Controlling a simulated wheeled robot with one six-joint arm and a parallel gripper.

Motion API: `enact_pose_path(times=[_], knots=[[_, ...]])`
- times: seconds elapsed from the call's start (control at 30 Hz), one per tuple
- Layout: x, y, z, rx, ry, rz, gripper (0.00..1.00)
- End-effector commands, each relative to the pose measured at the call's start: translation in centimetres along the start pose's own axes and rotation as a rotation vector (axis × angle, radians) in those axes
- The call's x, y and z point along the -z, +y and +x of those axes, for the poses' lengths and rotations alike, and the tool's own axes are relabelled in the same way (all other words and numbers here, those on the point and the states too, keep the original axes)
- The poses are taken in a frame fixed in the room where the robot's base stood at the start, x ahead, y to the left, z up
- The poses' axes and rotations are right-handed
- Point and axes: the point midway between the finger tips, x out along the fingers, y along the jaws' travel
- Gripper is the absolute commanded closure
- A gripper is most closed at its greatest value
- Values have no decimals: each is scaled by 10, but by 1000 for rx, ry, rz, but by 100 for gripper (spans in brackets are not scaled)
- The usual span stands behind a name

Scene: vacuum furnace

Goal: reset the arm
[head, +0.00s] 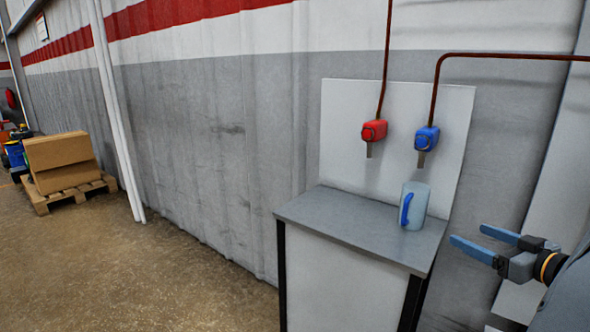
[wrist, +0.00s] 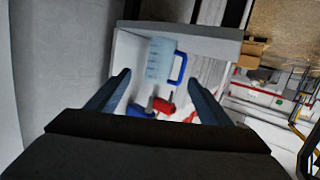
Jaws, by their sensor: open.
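My gripper (head: 482,242) is at the lower right in the head view. Its two blue fingers are apart and nothing is between them. In the wrist view the fingers (wrist: 158,93) also stand apart. A pale translucent jug (head: 416,207) with a blue handle stands upright on the grey counter (head: 335,218), below the blue tap. The gripper is to the right of the jug and apart from it. The jug also shows in the wrist view (wrist: 158,58), beyond the fingers.
A red tap (head: 374,130) and a blue tap (head: 427,139) hang on pipes before a white wall panel (head: 345,110). A cardboard box (head: 58,155) sits on a wooden pallet (head: 72,195) at the far left. The floor (head: 130,270) left of the counter is clear.

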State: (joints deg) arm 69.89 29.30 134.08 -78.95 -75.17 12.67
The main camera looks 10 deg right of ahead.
Motion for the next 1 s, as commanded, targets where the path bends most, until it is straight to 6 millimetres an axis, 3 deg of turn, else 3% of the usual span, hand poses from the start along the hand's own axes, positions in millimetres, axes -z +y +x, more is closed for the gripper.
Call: enact_pose_path(times=[0.27,0.4,0.53,0.77,1.0], knots=[[1,-17,56,-81,-227,-53,27],[1,-40,80,-140,-392,-65,27],[0,-72,88,-180,-548,-57,27],[-2,-154,71,-200,-822,-6,27],[-1,-268,14,-130,-1125,74,27]])
